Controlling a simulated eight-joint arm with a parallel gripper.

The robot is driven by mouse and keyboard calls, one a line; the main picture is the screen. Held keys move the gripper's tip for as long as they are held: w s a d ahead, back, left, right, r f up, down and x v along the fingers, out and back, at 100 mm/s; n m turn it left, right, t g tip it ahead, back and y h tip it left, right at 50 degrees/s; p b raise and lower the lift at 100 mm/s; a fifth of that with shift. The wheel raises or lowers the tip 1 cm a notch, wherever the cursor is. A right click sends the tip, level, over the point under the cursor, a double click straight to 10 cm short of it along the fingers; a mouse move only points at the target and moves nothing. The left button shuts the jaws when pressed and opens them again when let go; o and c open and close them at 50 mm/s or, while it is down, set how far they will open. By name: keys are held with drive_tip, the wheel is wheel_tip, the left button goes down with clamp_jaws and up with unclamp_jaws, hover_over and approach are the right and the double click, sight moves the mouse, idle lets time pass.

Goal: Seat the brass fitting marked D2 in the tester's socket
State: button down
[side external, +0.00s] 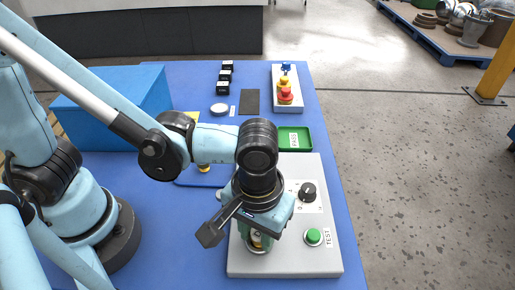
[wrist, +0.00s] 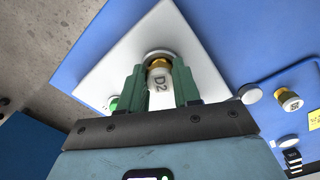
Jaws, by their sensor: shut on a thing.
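The brass fitting marked D2 (wrist: 159,80) has a pale body with the mark and a brass collar. It sits between the two green fingers of my gripper (wrist: 160,88), which are shut on it. The fitting's far end meets the round grey socket (wrist: 161,54) on the tester (wrist: 190,30); I cannot tell how deep it sits. In the side view the tester (side external: 285,263) is a light grey box with a black knob, a green TEST button and the socket at its left. My gripper is over the socket there, and the brass fitting (side external: 256,241) shows partly under my wrist.
A second fitting (wrist: 290,100) stands on a blue tray (side external: 190,181). A green PASS tray (side external: 291,139) lies behind the tester. A stop-button box (side external: 287,95), black blocks (side external: 224,77) and a blue box (side external: 120,105) stand farther back. The tester's right side is clear.

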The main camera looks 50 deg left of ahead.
drive_tip(key=c, duration=0.7)
unclamp_jaws()
drive_tip(key=shift+o, duration=0.2)
drive_tip(key=o, duration=0.3)
drive_tip(key=shift+o, duration=0.2)
drive_tip(key=shift+r, duration=3.75)
